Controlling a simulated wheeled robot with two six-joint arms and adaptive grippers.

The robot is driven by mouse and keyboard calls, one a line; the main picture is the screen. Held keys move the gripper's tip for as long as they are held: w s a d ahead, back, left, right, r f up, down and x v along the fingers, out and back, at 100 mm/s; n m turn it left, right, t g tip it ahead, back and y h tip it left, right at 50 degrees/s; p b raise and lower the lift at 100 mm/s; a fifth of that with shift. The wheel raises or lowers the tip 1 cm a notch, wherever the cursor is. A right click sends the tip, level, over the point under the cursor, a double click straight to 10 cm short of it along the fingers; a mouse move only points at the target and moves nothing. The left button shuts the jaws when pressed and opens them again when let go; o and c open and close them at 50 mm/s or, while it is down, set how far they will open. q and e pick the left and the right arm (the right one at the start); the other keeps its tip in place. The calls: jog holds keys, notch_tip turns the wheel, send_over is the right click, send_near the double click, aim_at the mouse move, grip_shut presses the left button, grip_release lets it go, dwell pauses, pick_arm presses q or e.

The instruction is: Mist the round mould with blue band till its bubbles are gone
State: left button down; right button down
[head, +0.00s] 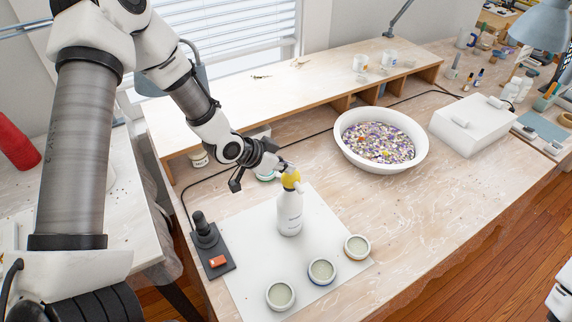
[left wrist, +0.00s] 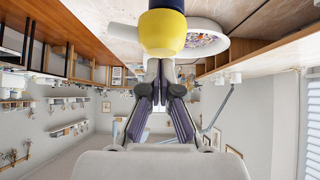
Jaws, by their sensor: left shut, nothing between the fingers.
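Three round moulds with pale grey-green fill lie on the white mat (head: 250,240) in the head view. The middle one (head: 322,271) shows a bluish band; the left one (head: 281,296) looks pale and the right one (head: 357,247) has a tan band. Bubbles are too small to make out. A white spray bottle (head: 289,214) with a yellow head stands upright behind them. My left gripper (head: 284,168) is shut and empty at the bottle's head; the yellow part also shows just past the fingertips in the left wrist view (left wrist: 162,33). Whether they touch is unclear.
A black stand with a red-orange switch (head: 217,261) is left of the mat. A white basin of colourful chips (head: 349,150) and a white box (head: 472,124) stand to the right. A raised wooden shelf (head: 280,95) runs behind. Front right of the bench is clear.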

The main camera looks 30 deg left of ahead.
pick_arm(q)
jog(key=shift+s+a+f, duration=0.1)
jog(key=shift+f, duration=0.25)
